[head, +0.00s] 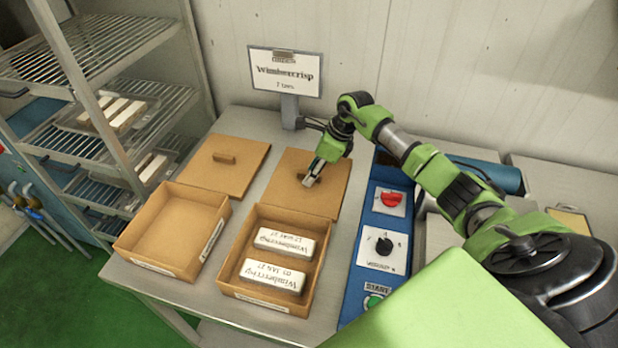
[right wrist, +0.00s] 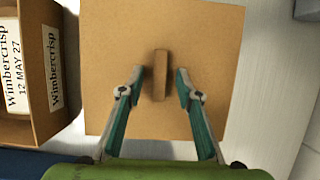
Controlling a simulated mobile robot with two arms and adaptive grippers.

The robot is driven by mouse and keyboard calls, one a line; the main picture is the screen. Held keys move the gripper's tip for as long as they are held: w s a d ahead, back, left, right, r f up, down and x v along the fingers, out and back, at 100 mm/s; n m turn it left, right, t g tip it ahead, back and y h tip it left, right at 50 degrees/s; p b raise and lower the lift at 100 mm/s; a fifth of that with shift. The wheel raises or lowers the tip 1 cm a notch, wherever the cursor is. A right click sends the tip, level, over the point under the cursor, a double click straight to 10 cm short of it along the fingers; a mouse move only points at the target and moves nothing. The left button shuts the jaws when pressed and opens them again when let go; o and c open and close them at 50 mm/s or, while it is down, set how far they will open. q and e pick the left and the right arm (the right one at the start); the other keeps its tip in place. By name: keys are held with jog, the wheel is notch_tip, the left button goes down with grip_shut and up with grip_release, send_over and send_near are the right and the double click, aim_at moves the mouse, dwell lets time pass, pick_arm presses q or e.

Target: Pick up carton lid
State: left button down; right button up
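Two flat brown carton lids lie on the table, each with a raised brown grip bar. My right gripper (head: 311,176) is over the right carton lid (head: 323,200), at its grip bar. In the right wrist view the right gripper (right wrist: 159,80) is open, one finger on each side of the grip bar (right wrist: 160,75), with gaps between. The lid (right wrist: 200,30) lies flat beneath. The left carton lid (head: 228,176) lies beside it with nothing on it. My left gripper is not in view.
An empty open carton (head: 180,222) stands front left. A carton (head: 268,220) holding two white Wimbercrisp bars stands in front of the right lid. A blue control panel (head: 368,247) is on the right, a sign (head: 286,72) behind, and a wire rack (head: 95,50) at left.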

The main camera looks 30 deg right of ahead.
grip_shut()
jog(key=shift+r, duration=0.1)
